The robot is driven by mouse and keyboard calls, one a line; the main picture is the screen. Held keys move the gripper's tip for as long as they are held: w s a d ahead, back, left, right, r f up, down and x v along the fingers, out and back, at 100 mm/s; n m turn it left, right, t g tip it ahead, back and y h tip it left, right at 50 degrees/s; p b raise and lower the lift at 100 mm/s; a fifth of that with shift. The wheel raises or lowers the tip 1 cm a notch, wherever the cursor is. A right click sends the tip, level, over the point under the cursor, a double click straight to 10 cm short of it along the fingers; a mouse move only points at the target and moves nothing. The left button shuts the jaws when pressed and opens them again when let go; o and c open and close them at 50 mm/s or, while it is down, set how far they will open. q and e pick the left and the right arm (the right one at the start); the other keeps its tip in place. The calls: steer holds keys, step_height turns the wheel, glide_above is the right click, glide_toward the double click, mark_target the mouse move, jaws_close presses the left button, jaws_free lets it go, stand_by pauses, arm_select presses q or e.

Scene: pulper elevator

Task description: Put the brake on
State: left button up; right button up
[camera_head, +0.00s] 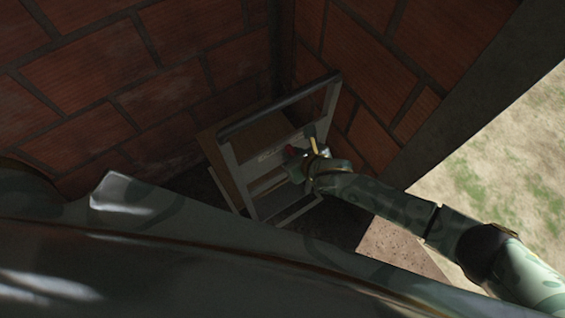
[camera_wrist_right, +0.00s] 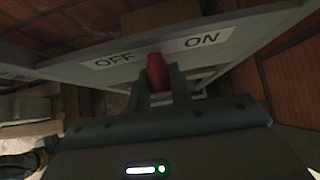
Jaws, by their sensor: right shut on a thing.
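The brake control is a red handle (camera_wrist_right: 157,72) on a grey metal crossbar (camera_wrist_right: 222,36) with a white label reading OFF on the left and ON on the right. In the wrist view the handle stands between the two words, nearer OFF. My right gripper (camera_wrist_right: 158,88) is shut on the red handle, one finger on each side. In the head view the red handle (camera_head: 290,151) is small and partly hidden by my right gripper (camera_head: 295,165), which reaches in from the right. My left gripper is not in view.
The grey frame (camera_head: 232,163) stands in a corner between red brick walls (camera_head: 195,80), with a brown wooden panel (camera_head: 222,170) behind it. A dark post edge (camera_head: 480,90) borders the right wall. Open sandy ground with grass (camera_head: 510,190) lies to the right.

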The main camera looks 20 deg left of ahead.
steer(key=shift+w, duration=0.15)
steer(key=shift+w+d+f+b, duration=0.2)
steer(key=shift+w+d+b, duration=0.1)
steer(key=shift+w+d, duration=0.65)
steer(key=shift+w+a, duration=0.1)
steer(key=shift+w+d+f+b, duration=0.7)
steer(key=shift+w+d, duration=0.15)
steer(key=shift+d, duration=0.05)
steer(key=o, duration=0.7)
steer(key=shift+w+f, duration=0.1)
steer(key=shift+a, duration=0.1)
